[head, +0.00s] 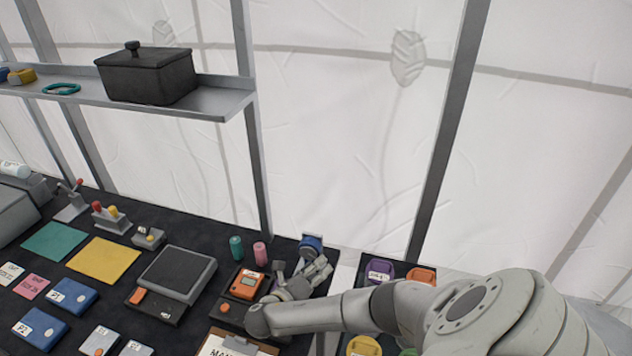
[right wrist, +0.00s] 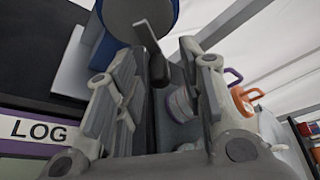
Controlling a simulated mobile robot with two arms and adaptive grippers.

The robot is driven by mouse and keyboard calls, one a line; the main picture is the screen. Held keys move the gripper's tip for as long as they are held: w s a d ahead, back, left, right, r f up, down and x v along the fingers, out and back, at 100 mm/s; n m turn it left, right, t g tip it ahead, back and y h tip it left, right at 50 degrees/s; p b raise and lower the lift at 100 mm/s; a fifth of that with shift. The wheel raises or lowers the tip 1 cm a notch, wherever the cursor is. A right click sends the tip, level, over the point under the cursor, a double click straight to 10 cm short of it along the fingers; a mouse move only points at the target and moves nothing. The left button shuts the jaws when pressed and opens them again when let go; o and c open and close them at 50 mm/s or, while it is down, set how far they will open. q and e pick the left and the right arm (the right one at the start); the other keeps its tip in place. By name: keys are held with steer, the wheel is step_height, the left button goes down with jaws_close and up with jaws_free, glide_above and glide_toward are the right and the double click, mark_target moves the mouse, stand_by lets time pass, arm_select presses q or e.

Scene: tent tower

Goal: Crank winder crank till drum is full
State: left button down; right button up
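The winder stands at the right end of the dark bench, and its blue drum (head: 311,243) shows just above my right gripper (head: 308,276). In the right wrist view the round blue drum (right wrist: 150,14) fills the top, beyond the fingertips. My right gripper (right wrist: 165,75) has its fingers apart there, with a gap between them. A grey bar (right wrist: 149,38), which looks like part of the crank, reaches down towards the gap. I cannot make out a firm grip on it. How full the drum is cannot be told. My left gripper is not in view.
An orange meter (head: 246,284) and teal (head: 236,247) and pink (head: 261,253) cylinders stand left of the gripper. A clipboard (head: 236,345) lies at the front. Purple (head: 380,268) and orange (head: 421,275) items sit on the right. A shelf (head: 215,101) with a black pot (head: 147,75) hangs above.

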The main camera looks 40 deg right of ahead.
steer(key=shift+d, duration=0.1)
jaws_close()
steer(key=shift+w+m+y+p, duration=0.15)
steer(key=shift+m+y+p, duration=0.15)
steer(key=shift+m+p, duration=0.3)
steer(key=shift+w+f+m+p, duration=0.1)
steer(key=shift+f+m+p, duration=0.1)
steer(key=shift+m+p, duration=0.15)
steer(key=shift+w+a+f+m+t+y, duration=0.25)
steer(key=shift+f+m+t+y, duration=0.2)
steer(key=shift+m+t, duration=0.25)
steer(key=shift+w+m+y, duration=0.2)
steer(key=shift+m+y, duration=0.05)
steer(key=shift+m, duration=0.1)
jaws_free()
